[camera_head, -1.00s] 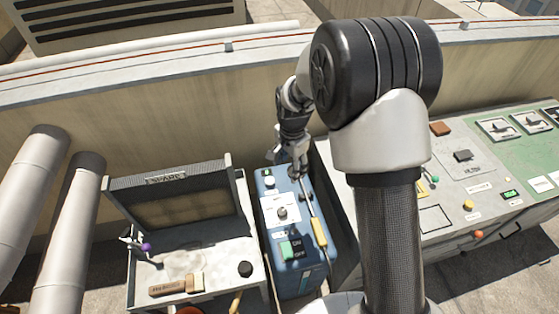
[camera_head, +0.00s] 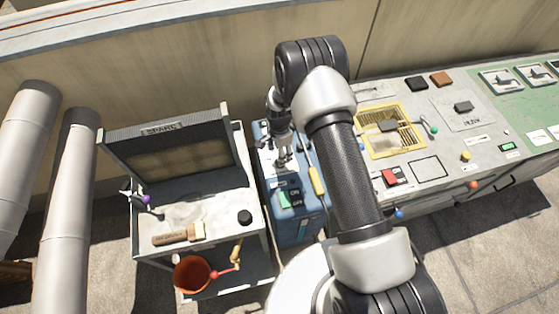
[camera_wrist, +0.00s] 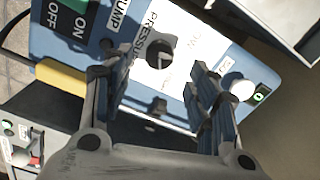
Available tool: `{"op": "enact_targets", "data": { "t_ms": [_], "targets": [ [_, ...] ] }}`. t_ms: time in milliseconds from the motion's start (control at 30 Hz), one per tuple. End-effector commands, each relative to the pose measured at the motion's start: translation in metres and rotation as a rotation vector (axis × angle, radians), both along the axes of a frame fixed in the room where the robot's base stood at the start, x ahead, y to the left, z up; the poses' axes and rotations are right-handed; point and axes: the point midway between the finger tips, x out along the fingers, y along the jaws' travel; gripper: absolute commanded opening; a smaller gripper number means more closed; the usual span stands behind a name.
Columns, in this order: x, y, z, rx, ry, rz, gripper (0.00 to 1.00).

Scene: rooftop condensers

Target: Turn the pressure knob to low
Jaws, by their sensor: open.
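The pressure knob (camera_wrist: 159,52) is a small dark knob on a white plate (camera_wrist: 178,35) marked PRESSURE, on the blue pump box (camera_head: 300,229). In the wrist view the knob lies between my two fingers, just beyond their tips. I cannot tell if they touch it, and its setting is not readable. My gripper (camera_wrist: 157,80) is open, with a finger on either side and nothing held. In the head view my gripper (camera_head: 284,163) points down over the box and hides the knob.
A table with a brush (camera_head: 180,234) and black cap (camera_head: 245,217) stands left. A control console (camera_head: 450,145) stands right. An orange bucket (camera_head: 193,274) sits low.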

Motion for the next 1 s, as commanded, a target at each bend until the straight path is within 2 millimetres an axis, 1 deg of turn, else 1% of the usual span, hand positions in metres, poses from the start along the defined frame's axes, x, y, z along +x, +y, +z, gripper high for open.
{"op": "enact_targets", "data": {
  "t_ms": [33, 100, 200, 333, 467, 733, 1000],
  "targets": [
    [-0.001, 0.000, -0.014, 0.000, 0.002, 0.000, 0.54],
    [-0.001, 0.000, -0.027, 0.000, 0.003, 0.000, 0.54],
    [0.000, 0.000, -0.041, 0.000, 0.001, 0.000, 0.54],
    [0.000, 0.000, -0.054, 0.000, 0.000, 0.001, 0.54],
    [0.000, 0.000, -0.058, 0.000, 0.000, 0.001, 0.54],
    [0.000, 0.000, -0.059, 0.000, 0.000, 0.001, 0.53],
    [0.000, 0.000, -0.059, 0.000, 0.000, 0.001, 0.35]
  ]
}}
